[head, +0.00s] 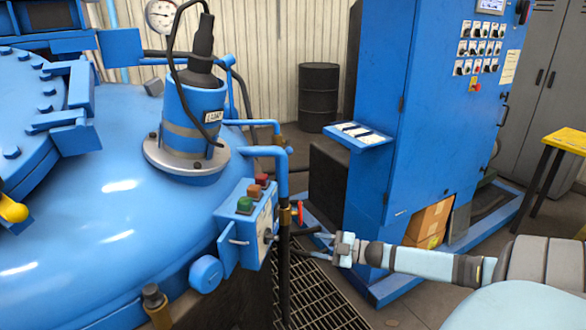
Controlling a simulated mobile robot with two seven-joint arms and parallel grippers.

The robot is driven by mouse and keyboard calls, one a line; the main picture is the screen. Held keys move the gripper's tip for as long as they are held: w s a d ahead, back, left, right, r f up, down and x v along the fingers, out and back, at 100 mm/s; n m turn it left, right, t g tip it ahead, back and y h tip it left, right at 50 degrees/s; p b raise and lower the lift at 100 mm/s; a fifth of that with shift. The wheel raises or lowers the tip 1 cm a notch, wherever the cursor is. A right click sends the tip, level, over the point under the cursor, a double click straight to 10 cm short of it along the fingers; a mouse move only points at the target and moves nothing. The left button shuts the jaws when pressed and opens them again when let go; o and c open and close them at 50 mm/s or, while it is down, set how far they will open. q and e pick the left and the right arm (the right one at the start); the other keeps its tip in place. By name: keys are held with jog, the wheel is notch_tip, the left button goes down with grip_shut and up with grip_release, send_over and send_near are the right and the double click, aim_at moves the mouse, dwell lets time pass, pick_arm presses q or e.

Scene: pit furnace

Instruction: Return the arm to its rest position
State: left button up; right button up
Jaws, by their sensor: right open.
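My right arm (425,263) comes in from the lower right and reaches toward the furnace. My right gripper (303,242) is open, with its dark fingers spread apart and nothing visible between them. Its tips are close to the vertical pipe at the right side of the furnace's small blue control box (243,225); I cannot tell whether they touch the pipe. The box carries a green, a red and a brownish button on top and a knob on its side. My left gripper is not in view.
The blue furnace (110,195) fills the left. A small red handle (299,211) sits on the pipework just above my gripper. A tall blue control cabinet (430,130) stands behind my arm. A yellow-topped table (568,140) is at right. Floor grating (325,300) lies below the gripper.

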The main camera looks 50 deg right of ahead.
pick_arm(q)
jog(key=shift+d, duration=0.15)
pick_arm(e)
jog(key=s+a+f+m+g+h, duration=0.1)
jog(key=s+a+f+m+h, duration=0.25)
jog(key=a, duration=0.55)
jog(key=s+a+f+m+g, duration=0.1)
jog(key=s+a+f+m, duration=0.25)
jog(key=a+f, duration=0.4)
jog(key=s+a+f+m+h, duration=0.2)
jog(key=s+a+f, duration=0.15)
jog(key=a, duration=0.65)
jog(key=s+a+r+m+g, duration=0.2)
jog(key=s+a, duration=0.1)
jog(key=a, duration=0.3)
jog(key=s+a+r+m+g, duration=0.1)
jog(key=s+a, duration=0.2)
jog(key=a, duration=0.4)
pick_arm(q)
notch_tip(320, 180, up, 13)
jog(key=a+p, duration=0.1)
jog(key=p, duration=1.4)
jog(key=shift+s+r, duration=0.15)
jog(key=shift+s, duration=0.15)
pick_arm(e)
notch_tip(320, 180, up, 12)
jog(key=d, duration=0.1)
jog(key=shift+d+r, duration=0.2)
jog(key=shift+d, duration=0.1)
